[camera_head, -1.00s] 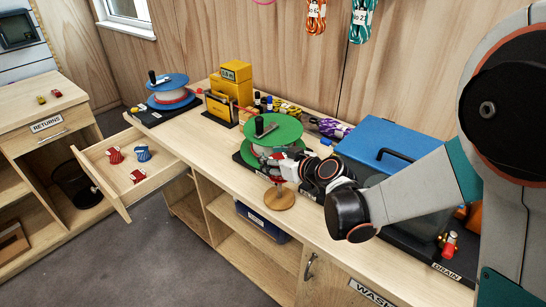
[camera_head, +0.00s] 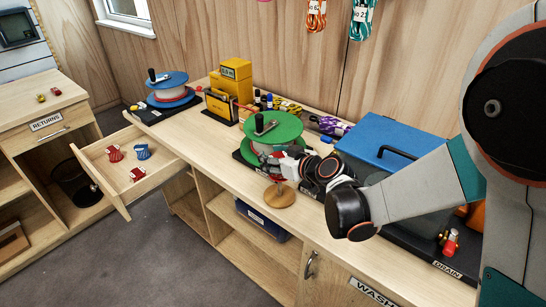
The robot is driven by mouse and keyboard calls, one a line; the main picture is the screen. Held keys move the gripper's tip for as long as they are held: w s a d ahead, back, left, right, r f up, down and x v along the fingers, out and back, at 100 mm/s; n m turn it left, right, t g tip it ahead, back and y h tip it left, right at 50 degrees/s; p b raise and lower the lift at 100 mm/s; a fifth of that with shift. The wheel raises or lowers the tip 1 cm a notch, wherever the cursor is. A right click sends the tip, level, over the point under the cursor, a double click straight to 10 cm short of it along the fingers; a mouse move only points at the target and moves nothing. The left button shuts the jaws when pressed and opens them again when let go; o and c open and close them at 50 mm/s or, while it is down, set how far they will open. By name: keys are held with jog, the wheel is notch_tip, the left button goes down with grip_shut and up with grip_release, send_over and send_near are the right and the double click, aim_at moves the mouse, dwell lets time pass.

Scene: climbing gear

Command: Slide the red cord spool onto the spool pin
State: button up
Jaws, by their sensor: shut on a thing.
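The spool pin's round wooden base (camera_head: 280,198) sits at the front edge of the bench, before the green drum. My gripper (camera_head: 281,168) is just above this base, its fingers pointing left and shut on the red cord spool (camera_head: 290,171). Only a small red part of the spool shows between the fingers. The fingers and the spool hide most of the pin's upright. I cannot tell whether the spool is around the pin or just over it.
A green cord drum (camera_head: 272,130) stands close behind my gripper, and a blue lidded box (camera_head: 388,138) is to the right. An open drawer (camera_head: 165,166) with small red and blue items juts out at left. A blue drum (camera_head: 168,81) stands farther back.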

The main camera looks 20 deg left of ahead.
jog(key=shift+f+b, duration=0.9)
jog(key=shift+f, duration=0.2)
jog(key=shift+f+b, duration=0.3)
jog(key=shift+f+b, duration=0.35)
jog(key=shift+f, duration=0.1)
dwell(0.3)
jog(key=shift+f+b, duration=0.3)
jog(key=shift+f, duration=0.05)
jog(key=shift+f+b, duration=0.65)
jog(key=shift+f, duration=0.1)
jog(key=o, duration=1.3)
jog(key=shift+o, duration=0.2)
